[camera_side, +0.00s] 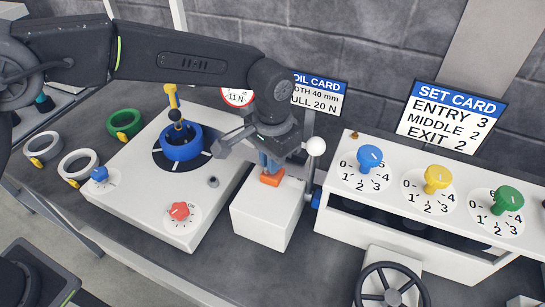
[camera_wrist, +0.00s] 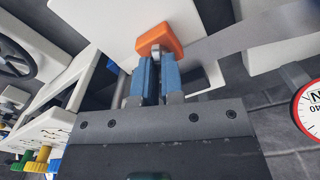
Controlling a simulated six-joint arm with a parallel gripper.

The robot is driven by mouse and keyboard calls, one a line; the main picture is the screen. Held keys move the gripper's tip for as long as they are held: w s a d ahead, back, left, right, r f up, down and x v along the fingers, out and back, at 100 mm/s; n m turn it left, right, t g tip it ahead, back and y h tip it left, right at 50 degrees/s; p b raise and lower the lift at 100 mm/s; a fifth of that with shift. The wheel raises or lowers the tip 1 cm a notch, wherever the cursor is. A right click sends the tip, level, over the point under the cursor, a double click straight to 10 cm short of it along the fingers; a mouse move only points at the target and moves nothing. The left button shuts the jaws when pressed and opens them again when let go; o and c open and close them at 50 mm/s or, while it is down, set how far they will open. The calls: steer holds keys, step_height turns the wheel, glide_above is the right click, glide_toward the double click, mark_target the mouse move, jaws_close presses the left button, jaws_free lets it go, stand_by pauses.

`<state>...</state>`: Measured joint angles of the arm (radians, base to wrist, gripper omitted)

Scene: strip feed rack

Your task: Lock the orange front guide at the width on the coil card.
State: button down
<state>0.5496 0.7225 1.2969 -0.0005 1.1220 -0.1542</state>
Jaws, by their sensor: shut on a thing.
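The orange front guide (camera_side: 271,177) sits on top of the white block in the middle of the side view. In the wrist view, the orange guide (camera_wrist: 160,40) is just beyond my fingertips, with a grey metal piece at its near side. My gripper (camera_side: 268,165) points down at the guide, and its blue fingers (camera_wrist: 155,64) are closed around that grey piece. The coil card (camera_side: 318,94) stands behind, partly hidden by my arm; "40 mm" and "20 N" can be read. Any scale beside the guide is hidden or too small to read.
A white-balled lever (camera_side: 315,147) stands close right of my gripper. A white unit with a blue coil (camera_side: 182,143) and red knob (camera_side: 180,211) is left. The rack with blue, yellow and green knobs (camera_side: 437,178) is right, with a handwheel (camera_side: 390,288) in front.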

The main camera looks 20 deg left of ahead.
steer(key=m, duration=1.1)
steer(key=shift+m, duration=0.4)
stand_by(0.3)
steer(key=c, duration=1.2)
jaws_free()
steer(key=shift+c, duration=0.2)
step_height(320, 180, up, 14)
